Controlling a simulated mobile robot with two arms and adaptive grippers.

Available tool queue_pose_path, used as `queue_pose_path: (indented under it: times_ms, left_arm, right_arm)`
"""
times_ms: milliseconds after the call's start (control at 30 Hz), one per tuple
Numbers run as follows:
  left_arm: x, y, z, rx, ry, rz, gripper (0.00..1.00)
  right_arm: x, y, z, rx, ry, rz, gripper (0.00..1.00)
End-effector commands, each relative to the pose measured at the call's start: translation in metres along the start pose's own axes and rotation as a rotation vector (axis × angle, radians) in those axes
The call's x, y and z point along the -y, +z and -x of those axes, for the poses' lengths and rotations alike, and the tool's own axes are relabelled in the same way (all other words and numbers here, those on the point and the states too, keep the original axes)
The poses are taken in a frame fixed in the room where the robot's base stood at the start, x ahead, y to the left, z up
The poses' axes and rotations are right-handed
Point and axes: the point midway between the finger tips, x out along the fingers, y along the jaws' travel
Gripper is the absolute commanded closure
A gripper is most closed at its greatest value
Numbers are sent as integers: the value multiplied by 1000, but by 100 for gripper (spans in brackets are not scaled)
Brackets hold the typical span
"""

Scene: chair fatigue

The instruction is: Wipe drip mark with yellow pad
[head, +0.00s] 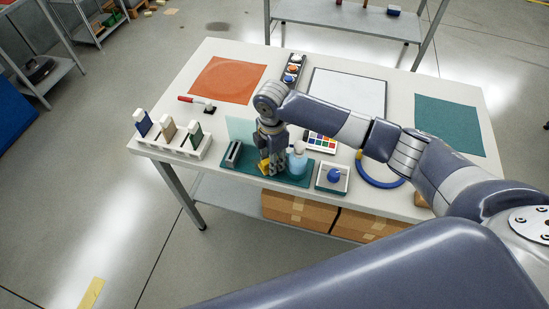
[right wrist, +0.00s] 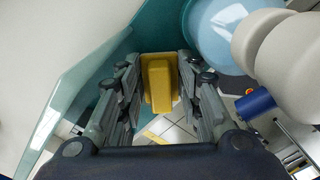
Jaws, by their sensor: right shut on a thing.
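My right gripper (head: 268,165) points down over the teal tray (head: 235,172) at the front edge of the table. It is shut on the yellow pad (head: 264,168). In the right wrist view the pad (right wrist: 158,82) sits between the two fingers. A translucent teal panel (head: 240,127) stands just left of the gripper. The same panel (right wrist: 75,97) runs along the left side of the right wrist view. I cannot make out a drip mark on it. A light blue bottle (head: 297,164) stands close to the right of the gripper. My left gripper is not in view.
A dark slotted block (head: 233,152) stands on the tray's left end. A white box with a blue knob (head: 333,176), a paint palette (head: 320,142) and a blue ring (head: 380,183) lie to the right.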

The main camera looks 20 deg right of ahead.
Motion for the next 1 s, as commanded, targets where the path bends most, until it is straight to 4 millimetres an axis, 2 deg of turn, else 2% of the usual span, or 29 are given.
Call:
queue_pose_path:
  times_ms: [200,533,1000]
  left_arm:
    - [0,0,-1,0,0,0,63]
    - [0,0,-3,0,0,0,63]
    - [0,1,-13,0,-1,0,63]
  right_arm:
    - [-15,-15,2,0,2,1,86]
    - [-25,-24,2,1,1,0,86]
    - [-49,-49,-2,0,1,-1,86]
